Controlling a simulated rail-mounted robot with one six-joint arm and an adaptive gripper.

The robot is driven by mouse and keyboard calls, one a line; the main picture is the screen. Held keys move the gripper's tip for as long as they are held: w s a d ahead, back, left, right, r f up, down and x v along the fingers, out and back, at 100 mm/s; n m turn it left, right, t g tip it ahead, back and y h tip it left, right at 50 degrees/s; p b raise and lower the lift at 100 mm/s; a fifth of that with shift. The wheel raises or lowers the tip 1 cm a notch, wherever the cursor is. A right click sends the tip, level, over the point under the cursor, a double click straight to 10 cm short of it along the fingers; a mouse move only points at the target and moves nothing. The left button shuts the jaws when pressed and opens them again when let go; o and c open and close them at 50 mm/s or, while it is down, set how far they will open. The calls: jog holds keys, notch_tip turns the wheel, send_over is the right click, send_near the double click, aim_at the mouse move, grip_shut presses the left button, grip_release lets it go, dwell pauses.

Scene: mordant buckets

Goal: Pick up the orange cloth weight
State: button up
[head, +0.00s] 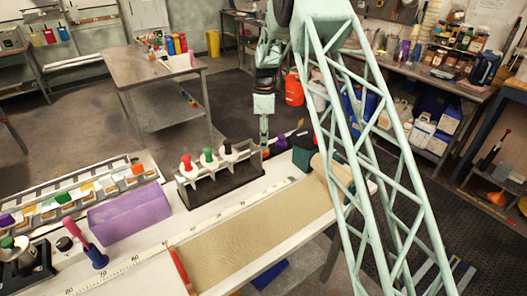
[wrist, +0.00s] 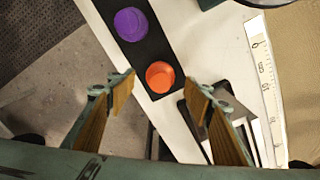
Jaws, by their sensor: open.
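The orange cloth weight (wrist: 160,76) is a round orange piece on a black strip (wrist: 154,47) in the wrist view. It shows between the tips of my gripper (wrist: 160,82), whose two wood-faced fingers are open and apart on its left and right. I see no finger touching it, and cannot tell the height gap. In the head view my gripper reaches down behind the rack at the table's far edge, and the orange weight cannot be made out there.
A purple weight (wrist: 131,24) sits close to the orange one on the strip. In the head view, a rack (head: 222,172) with red, green and black-topped pieces stands near my gripper. A purple block (head: 130,205), a ruler and tan cloth (head: 255,235) lie on the table.

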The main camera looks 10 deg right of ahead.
jog(key=shift+s+f, duration=0.1)
jog(key=shift+f, duration=2.5)
jog(key=shift+c, duration=0.6)
jog(key=c, duration=1)
